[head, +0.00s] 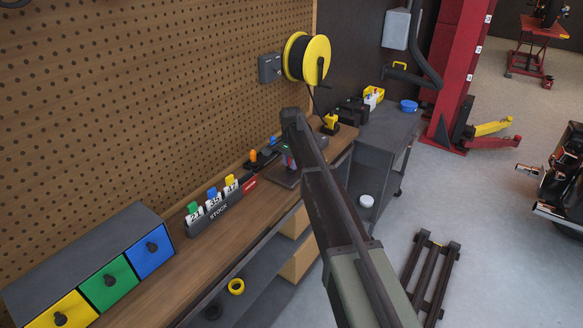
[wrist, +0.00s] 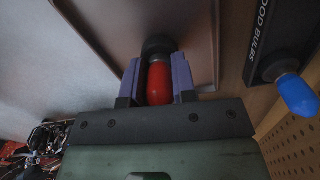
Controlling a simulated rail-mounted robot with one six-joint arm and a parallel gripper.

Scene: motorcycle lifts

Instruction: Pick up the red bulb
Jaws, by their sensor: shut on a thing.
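The red bulb (wrist: 159,86) sits between the two purple-padded fingers of my gripper (wrist: 157,80) in the wrist view, and the fingers are shut on it. The bulb's dark round end (wrist: 157,46) points away from the gripper, over a brownish-grey tray-like surface (wrist: 190,25). I cannot tell whether that end touches anything. In the head view my arm covers most of the gripper, low over the workbench (head: 225,232); the bulb cannot be made out clearly there.
A blue bulb (wrist: 297,96) stands at a dark holder marked "OOD BULBS" (wrist: 272,35), right of the gripper. In the head view, a stock card rack (head: 215,212) and colored drawers (head: 108,280) stand along the pegboard (head: 150,90). A yellow reel (head: 316,58) hangs on the wall.

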